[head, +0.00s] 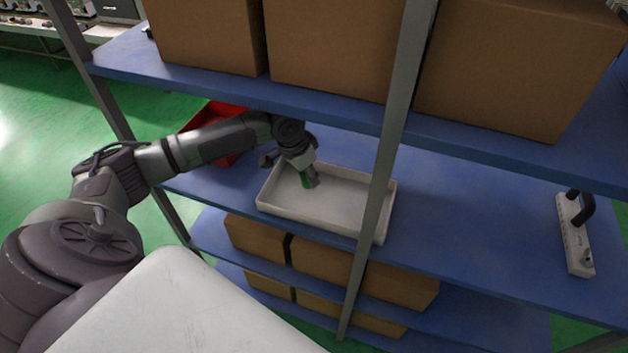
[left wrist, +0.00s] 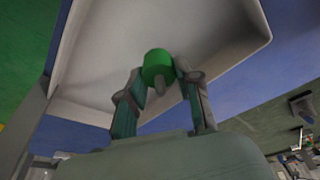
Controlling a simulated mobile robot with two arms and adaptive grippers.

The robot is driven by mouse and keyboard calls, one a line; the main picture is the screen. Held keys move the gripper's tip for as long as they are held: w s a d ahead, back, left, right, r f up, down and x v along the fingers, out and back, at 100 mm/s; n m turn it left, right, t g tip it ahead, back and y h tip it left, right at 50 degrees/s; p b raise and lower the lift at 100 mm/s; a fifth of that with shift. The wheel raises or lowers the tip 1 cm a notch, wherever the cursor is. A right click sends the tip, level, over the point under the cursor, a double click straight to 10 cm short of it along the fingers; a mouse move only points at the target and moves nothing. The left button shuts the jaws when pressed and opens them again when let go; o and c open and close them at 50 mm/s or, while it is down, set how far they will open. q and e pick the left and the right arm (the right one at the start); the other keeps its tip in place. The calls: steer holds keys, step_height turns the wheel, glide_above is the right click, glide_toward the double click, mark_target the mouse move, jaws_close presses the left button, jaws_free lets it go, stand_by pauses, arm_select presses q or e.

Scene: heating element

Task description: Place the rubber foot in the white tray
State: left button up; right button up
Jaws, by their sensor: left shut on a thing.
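The white tray (head: 335,208) lies on the middle blue shelf in the head view, and its inside fills much of the left wrist view (left wrist: 95,60). My left gripper (head: 309,183) is over the left part of the tray, pointing down. In the left wrist view its two fingers (left wrist: 160,88) are shut on a green round piece, the rubber foot (left wrist: 157,64), with a grey stem. A bit of green shows between the fingers in the head view (head: 304,181). I cannot tell whether the foot touches the tray floor. My right gripper is not in view.
A red bin (head: 215,150) sits left of the tray, behind my left arm. A grey shelf post (head: 378,165) stands in front of the tray's right part. Cardboard boxes (head: 335,45) fill the shelf above. A white power strip (head: 574,236) lies at the right; the shelf between is clear.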

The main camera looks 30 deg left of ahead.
mark_target(314, 196)
arm_select(q)
steer(key=shift+w+d, duration=0.15)
steer(key=shift+d, duration=0.7)
step_height(314, 196, down, 3)
steer(key=shift+p, duration=0.55)
steer(key=shift+f, duration=0.3)
steer(key=shift+f, duration=0.1)
steer(key=o, duration=1)
